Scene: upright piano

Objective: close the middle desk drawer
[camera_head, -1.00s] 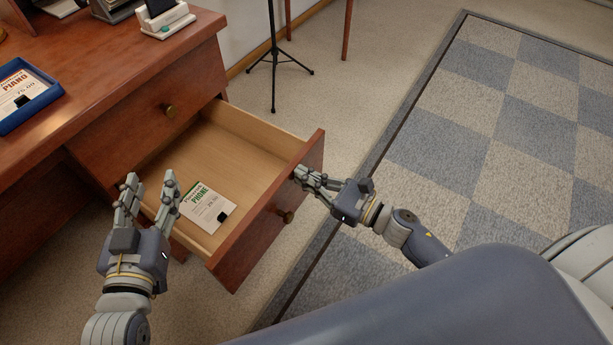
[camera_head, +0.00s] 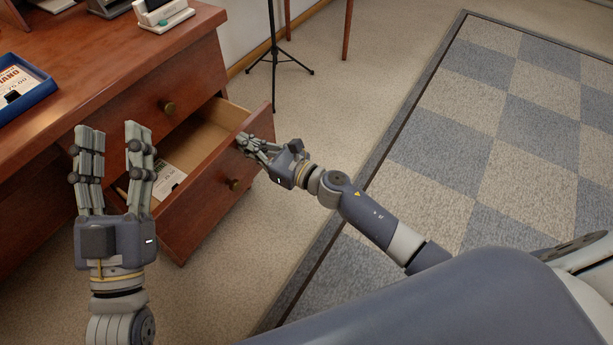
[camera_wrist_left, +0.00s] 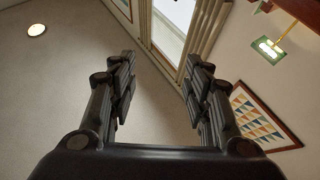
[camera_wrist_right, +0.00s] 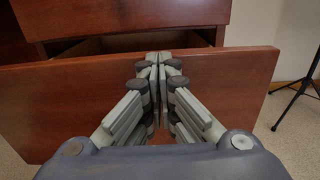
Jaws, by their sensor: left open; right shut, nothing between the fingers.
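In the right wrist view the shut fingertips (camera_wrist_right: 159,58) meet the top of the drawer front (camera_wrist_right: 236,80); exact contact is hard to tell. My left gripper (camera_head: 113,130) is open and empty, pointing up in front of the desk. The left wrist view shows its spread fingers (camera_wrist_left: 160,75) against wall and ceiling.
A blue tray (camera_head: 28,95) and a white device (camera_head: 165,14) are on the desktop. A black tripod stand (camera_head: 275,60) stands on the carpet beyond. Floor to the right is clear.

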